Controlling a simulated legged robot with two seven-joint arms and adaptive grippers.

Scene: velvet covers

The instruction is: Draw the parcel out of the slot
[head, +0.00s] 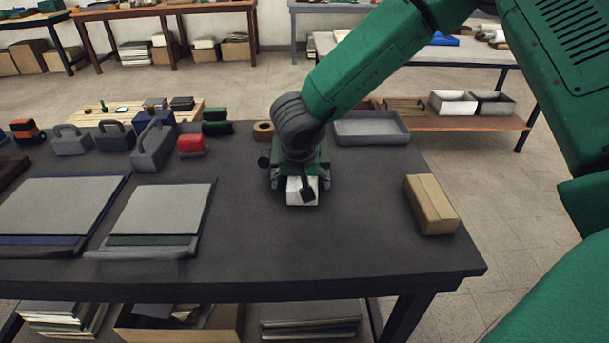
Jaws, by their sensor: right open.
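My right gripper (300,183) reaches down over the middle of the dark table (350,245). It is open, with its fingers on either side of a small white block (294,193) that has a dark patch on its front. The gripper hides the back and top of this block, and I cannot tell whether the fingers touch it. A brown cardboard parcel (432,205) with a tape strip lies on the table near its right edge, apart from the gripper. I cannot make out a slot. My left gripper is out of view.
Grey panels (160,210) lie at the left. Toolboxes (153,147), a red case (191,145), a tape roll (263,130) and a grey tray (370,128) line the back. The table is clear between the gripper and the parcel, and along the front.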

